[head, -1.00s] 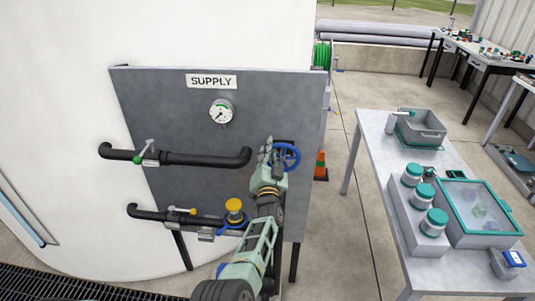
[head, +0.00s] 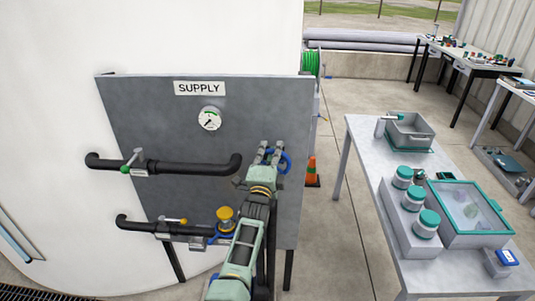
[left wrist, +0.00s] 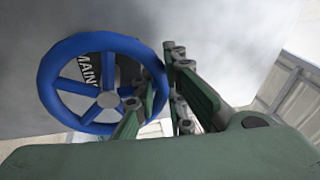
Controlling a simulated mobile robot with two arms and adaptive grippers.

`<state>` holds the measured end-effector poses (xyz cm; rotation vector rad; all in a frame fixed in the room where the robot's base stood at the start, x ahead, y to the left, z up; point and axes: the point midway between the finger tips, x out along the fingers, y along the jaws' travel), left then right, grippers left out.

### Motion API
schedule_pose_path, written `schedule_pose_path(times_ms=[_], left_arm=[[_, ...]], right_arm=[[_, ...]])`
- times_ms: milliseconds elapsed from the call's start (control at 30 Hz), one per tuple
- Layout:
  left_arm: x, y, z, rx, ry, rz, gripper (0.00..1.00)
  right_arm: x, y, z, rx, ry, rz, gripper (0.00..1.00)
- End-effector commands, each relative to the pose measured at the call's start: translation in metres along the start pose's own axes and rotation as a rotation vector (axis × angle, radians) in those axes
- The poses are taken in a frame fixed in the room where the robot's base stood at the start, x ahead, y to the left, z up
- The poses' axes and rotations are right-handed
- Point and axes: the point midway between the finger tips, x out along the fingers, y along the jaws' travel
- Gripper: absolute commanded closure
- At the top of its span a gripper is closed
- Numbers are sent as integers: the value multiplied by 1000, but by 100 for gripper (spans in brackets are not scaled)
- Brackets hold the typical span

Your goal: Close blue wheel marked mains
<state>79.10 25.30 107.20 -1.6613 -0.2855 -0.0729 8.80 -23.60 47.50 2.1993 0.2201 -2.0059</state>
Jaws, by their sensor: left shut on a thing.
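The blue wheel (left wrist: 68,52) fills the left of the left wrist view, with a plate reading "MAIN" (left wrist: 84,68) partly hidden behind its spokes. In the head view the blue wheel (head: 286,162) shows at the right of the grey panel, partly covered by my gripper. My left gripper (head: 270,152) is at the wheel, and in the left wrist view its fingers (left wrist: 160,82) straddle the wheel's right rim, shut on it. My right gripper is not in view.
The grey panel (head: 150,100) carries a SUPPLY sign (head: 200,88), a gauge (head: 209,118) and black pipes (head: 190,167) with a yellow knob (head: 225,213). An orange cone (head: 311,170) stands beside it. A table (head: 362,128) with jars and trays is at the right.

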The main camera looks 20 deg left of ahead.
Motion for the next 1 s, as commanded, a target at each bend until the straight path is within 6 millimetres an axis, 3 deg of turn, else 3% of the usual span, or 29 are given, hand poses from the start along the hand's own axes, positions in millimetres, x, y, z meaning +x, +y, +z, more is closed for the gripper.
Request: schedule_pose_path(times_ms=[400, 933, 967, 1000], left_arm=[[0, 6, -9, 180, 36, 37, 100], [0, 7, -11, 206, 43, 43, 100], [0, 7, -11, 206, 43, 43, 88], [0, 7, -11, 206, 43, 43, 84]], right_arm=[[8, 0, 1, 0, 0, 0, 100], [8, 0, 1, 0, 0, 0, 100], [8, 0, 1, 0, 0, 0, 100], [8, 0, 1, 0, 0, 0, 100]])
